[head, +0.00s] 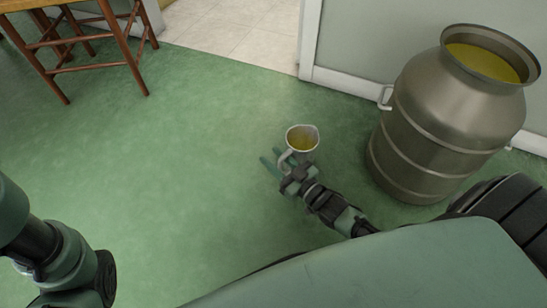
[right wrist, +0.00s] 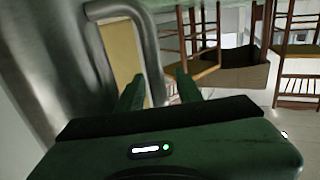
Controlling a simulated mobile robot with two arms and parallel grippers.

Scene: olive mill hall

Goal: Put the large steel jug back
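The large steel jug (head: 302,138) is upright in the middle of the head view, with yellow-green liquid visible inside its mouth. My right gripper (head: 272,161) is at its handle, with the fingers on either side, and holds the jug above the floor. In the right wrist view, the jug's curved steel handle (right wrist: 150,50) passes between the two fingers of the right gripper (right wrist: 160,92), and the jug's body (right wrist: 60,60) fills the left side. Only links of my left arm show at the lower left of the head view; its gripper is out of the picture.
A big steel drum (head: 430,130), open and holding yellow-green oil, stands right of the jug by the pale wall (head: 365,45). A wooden stool (head: 95,50) is at the upper left. The green floor (head: 170,150) between is clear. The right wrist view shows wooden chairs (right wrist: 295,55).

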